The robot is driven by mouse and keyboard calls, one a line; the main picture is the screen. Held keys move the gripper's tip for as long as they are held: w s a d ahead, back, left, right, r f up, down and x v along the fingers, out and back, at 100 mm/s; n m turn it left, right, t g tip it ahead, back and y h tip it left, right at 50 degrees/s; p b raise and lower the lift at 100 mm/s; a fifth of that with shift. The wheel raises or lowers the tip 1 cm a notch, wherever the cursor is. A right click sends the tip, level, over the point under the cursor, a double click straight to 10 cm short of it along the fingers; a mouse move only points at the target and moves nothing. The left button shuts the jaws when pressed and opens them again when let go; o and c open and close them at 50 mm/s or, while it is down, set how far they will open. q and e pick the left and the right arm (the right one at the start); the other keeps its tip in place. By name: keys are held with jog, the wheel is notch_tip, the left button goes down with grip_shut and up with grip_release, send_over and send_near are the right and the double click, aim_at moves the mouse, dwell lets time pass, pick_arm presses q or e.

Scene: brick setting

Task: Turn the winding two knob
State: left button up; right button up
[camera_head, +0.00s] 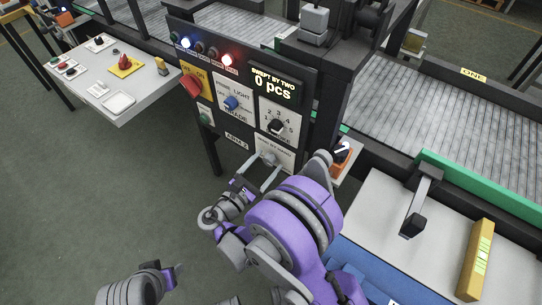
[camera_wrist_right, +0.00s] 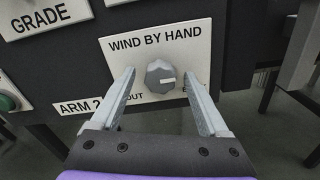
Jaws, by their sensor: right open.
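The grey round knob (camera_wrist_right: 160,76) sits on a white plate (camera_wrist_right: 188,42) labelled "WIND BY HAND", beside an "ARM 2" label. Its pale mark points right. "OUT" shows at lower left; the label at lower right is mostly hidden by a finger. In the head view the knob (camera_head: 270,158) is low on the dark panel. My right gripper (camera_wrist_right: 158,78) is open, one finger on each side of the knob, with a visible gap on both sides. Part of my left arm shows at the lower left of the head view; its fingers cannot be made out clearly.
The panel holds a red switch (camera_head: 192,85), a blue knob (camera_head: 231,103), a black knob (camera_head: 276,126) and a display (camera_head: 273,86) reading "0 pcs". An orange-based switch (camera_head: 342,153) stands to the right. A white table (camera_head: 133,96) is at left. Floor in front is clear.

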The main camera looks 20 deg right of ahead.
jog(key=shift+w+d, duration=0.1)
jog(key=shift+c, duration=0.9)
grip_shut()
jog(key=shift+m, duration=0.3)
